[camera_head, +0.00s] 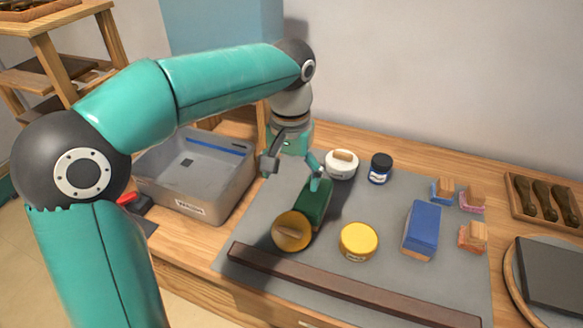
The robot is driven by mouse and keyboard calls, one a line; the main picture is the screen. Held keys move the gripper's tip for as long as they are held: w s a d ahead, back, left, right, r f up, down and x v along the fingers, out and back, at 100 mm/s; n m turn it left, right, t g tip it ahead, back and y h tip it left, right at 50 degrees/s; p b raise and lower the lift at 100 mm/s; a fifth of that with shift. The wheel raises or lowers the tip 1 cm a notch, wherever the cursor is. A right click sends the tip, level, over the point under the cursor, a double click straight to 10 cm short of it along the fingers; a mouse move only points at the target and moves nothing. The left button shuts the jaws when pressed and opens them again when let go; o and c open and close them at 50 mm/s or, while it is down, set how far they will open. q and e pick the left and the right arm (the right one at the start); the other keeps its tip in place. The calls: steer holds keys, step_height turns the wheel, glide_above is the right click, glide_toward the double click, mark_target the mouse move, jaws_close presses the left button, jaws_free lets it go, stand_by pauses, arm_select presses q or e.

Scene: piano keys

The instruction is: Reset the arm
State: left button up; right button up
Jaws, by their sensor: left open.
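My left arm reaches in from the left and bends down over the worktable. My left gripper (293,168) is open, with its fingers spread above the grey mat (262,222). A green block (316,204) lies on the mat just below and right of the fingers. The gripper seems to be empty. I cannot tell whether the right fingertip touches the block. My right gripper is not in view.
A grey bin (186,203) stands left of the mat. A gold round tin (292,232), yellow tin (358,240), white pot (341,165), dark jar (380,168) and blue block (422,230) stand on the mat. A dark bar (340,287) lies along its front.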

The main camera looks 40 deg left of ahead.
arm_select(q)
steer(key=shift+r, duration=0.6)
